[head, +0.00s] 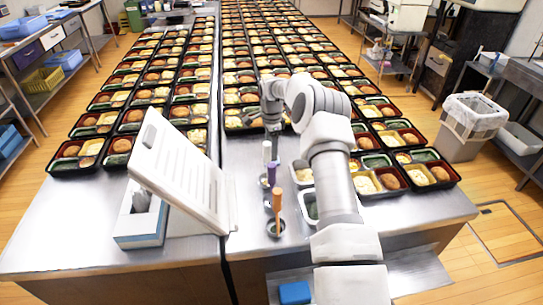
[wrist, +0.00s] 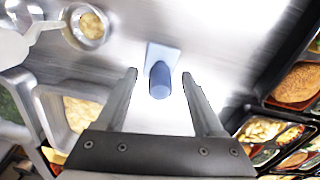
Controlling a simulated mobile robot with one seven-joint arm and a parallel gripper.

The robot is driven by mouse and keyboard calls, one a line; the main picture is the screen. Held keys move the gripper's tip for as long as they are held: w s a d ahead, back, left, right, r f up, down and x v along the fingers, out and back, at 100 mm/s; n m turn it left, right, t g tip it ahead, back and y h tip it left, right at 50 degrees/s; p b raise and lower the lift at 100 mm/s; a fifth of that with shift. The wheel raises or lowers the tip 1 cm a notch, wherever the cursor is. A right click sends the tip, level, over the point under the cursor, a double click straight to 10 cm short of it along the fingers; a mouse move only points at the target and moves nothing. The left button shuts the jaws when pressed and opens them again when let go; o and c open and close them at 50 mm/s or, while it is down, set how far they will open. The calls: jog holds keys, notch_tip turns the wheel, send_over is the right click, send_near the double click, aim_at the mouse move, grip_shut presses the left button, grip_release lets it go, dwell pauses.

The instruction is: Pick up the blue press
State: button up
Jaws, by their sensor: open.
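The blue press (wrist: 159,82) stands on the metal table in the wrist view. It has a dark blue round handle and a pale blue square plate. My gripper (wrist: 160,76) is open, with one finger on each side of the press in the picture. A gap shows between the handle and each finger; I see no contact. In the head view my gripper (head: 272,138) points down over the table among the bento trays. I cannot make out the press there.
Utensils with white, purple (head: 272,173) and orange (head: 277,203) handles stand in front of my gripper. White food containers (head: 301,172) are beside my arm. Filled bento trays (head: 432,172) crowd both sides. A tilted white panel (head: 180,170) stands left.

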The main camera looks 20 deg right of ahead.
jog(key=shift+f, duration=0.3)
grip_shut()
jog(key=shift+r, duration=0.1)
